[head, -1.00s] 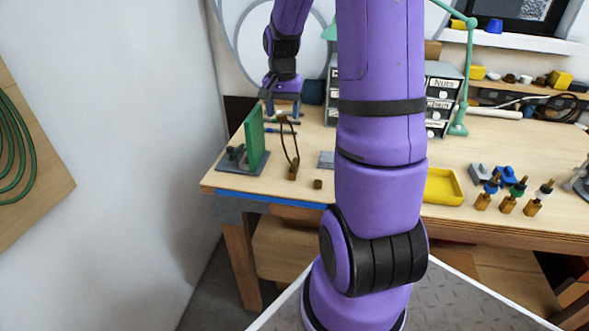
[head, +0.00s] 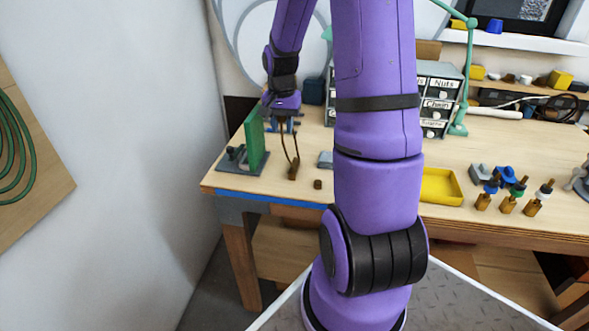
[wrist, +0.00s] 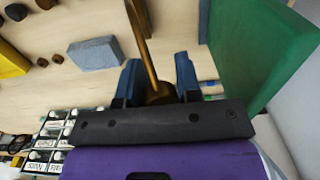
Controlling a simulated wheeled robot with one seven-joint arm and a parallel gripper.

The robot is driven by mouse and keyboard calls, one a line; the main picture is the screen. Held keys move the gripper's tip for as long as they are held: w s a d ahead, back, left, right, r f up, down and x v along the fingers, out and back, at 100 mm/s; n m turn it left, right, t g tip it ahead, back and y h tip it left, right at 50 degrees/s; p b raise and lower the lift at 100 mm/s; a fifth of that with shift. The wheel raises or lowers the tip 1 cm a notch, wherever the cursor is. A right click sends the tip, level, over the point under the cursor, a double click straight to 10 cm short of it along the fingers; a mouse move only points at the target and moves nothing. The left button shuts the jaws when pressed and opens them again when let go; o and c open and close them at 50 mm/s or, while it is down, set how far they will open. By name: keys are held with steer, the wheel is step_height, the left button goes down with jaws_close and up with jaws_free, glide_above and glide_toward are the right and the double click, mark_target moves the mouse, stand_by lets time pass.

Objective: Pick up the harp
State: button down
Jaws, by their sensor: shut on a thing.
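The harp (head: 292,158) is a thin, dark brass loop with a small block at its foot. In the head view it stands upright on the workbench, right of the green panel (head: 255,140). My gripper (head: 284,126) is at its top. In the wrist view my gripper (wrist: 157,80) has its two blue fingers on either side of the brass harp (wrist: 143,45), shut on it. The harp's foot appears to rest on the bench. The exact contact is small and dark in the head view.
The green panel stands close beside my gripper, also in the wrist view (wrist: 260,45). A small brown piece (head: 317,184) and a grey block (head: 326,159) lie right of the harp. A drawer cabinet (head: 438,100), yellow tray (head: 441,187) and several brass sockets (head: 508,205) are farther right.

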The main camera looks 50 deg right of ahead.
steer(key=shift+r, duration=0.1)
steer(key=shift+r, duration=1.75)
steer(key=s+d+r, duration=0.1)
steer(key=s+d, duration=0.1)
steer(key=s, duration=1.4)
steer(key=shift+r, duration=0.2)
